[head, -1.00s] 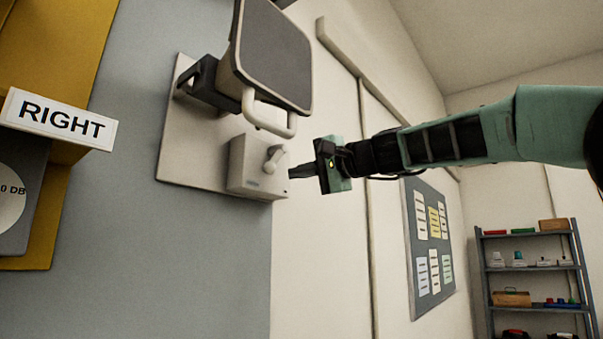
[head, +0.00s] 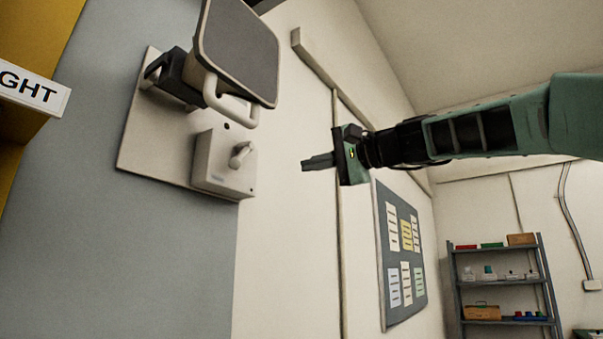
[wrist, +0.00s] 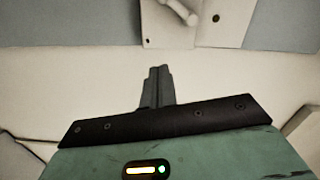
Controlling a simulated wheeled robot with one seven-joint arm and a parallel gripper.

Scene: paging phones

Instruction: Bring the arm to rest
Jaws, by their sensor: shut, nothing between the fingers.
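My gripper (head: 304,164) is shut and empty, its dark fingers pointing left in the head view. It is apart from the pale wall box (head: 224,165) with a small lever (head: 240,154), with a clear gap between them. In the wrist view the closed fingers (wrist: 158,72) point up toward the box (wrist: 195,22) and its lever (wrist: 180,12). My green arm reaches in from the right of the head view.
A grey-faced panel (head: 238,48) with a pale handle (head: 232,106) juts out above the box. A notice board (head: 393,299) hangs on the wall behind my arm. A shelf rack (head: 500,283) stands at the far right. Open air surrounds the gripper.

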